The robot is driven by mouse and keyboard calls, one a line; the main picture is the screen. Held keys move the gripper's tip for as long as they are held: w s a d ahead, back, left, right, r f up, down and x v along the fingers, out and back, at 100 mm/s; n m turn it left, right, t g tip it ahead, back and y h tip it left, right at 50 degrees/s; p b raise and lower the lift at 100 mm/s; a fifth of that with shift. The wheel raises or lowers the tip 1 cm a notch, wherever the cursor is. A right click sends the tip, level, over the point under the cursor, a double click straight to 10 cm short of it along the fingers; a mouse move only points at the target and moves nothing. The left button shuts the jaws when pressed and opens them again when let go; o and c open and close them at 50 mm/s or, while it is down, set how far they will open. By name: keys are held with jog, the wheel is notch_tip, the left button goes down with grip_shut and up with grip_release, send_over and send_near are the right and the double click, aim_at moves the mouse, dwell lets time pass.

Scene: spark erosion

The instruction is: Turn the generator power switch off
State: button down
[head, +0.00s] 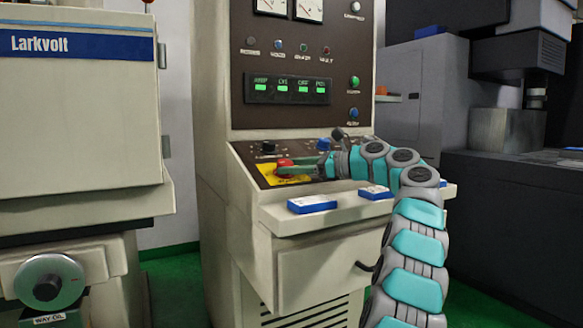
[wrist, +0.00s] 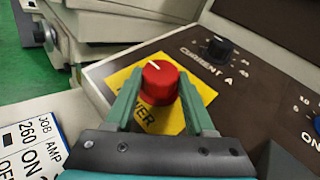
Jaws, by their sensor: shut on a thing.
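The generator power switch is a red round knob (wrist: 159,84) with a white pointer line, set on a yellow plate (wrist: 199,90) on the sloped brown panel. In the wrist view the white line points toward the upper left. My gripper (wrist: 157,92) has its green fingers on both sides of the knob and is shut on it. In the head view my gripper (head: 297,170) reaches in from the right, and the red knob (head: 285,162) shows at its fingertips. The lettering on the yellow plate is partly hidden by the knob and fingers.
A black current knob (wrist: 217,48) sits beside the plate on the same panel. Blue-edged cards (head: 312,204) lie on the ledge in front. The Larkvolt machine (head: 80,110) stands to the left.

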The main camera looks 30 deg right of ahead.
jog(key=shift+c, duration=1.3)
grip_release()
jog(key=shift+d, duration=0.1)
jog(key=v, duration=0.7)
jog(key=shift+s+d, duration=0.25)
jog(key=shift+s, duration=0.05)
jog(key=shift+f, duration=0.1)
